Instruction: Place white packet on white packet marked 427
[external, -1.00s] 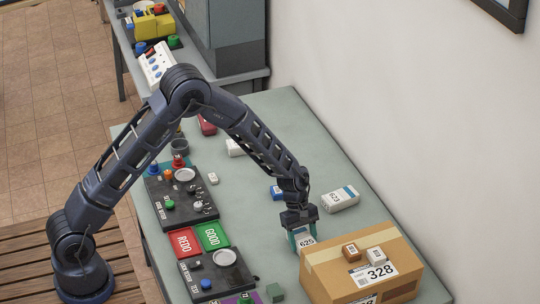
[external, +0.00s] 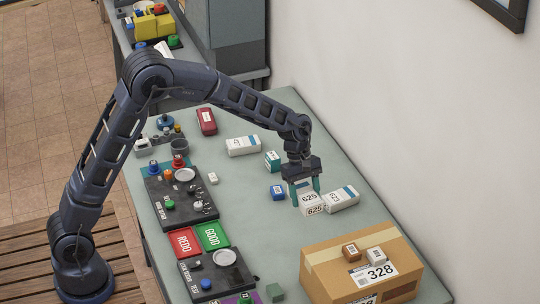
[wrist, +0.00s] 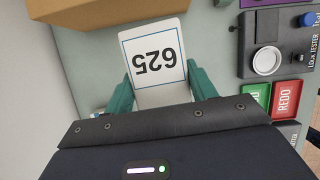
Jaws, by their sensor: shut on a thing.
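My gripper (external: 305,187) is shut on a white packet marked 625 (external: 311,202). In the wrist view the packet (wrist: 154,58) sits between my two green fingers, its number upside down. Another white packet (external: 344,197) with a blue end lies just right of the held one in the external view; its number is too small to read surely. The two look very close or overlapping; whether they touch, and how high the held packet is, I cannot tell. A third white packet (external: 243,146) lies farther back; its number is unreadable.
A cardboard box marked 328 (external: 325,270) with two small boxes on top stands at the front right. Small blue (external: 278,192) and teal (external: 272,161) boxes lie near my gripper. Dark control panels (external: 181,204) and GOOD (external: 212,236) and REDO (external: 185,242) pads line the left side.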

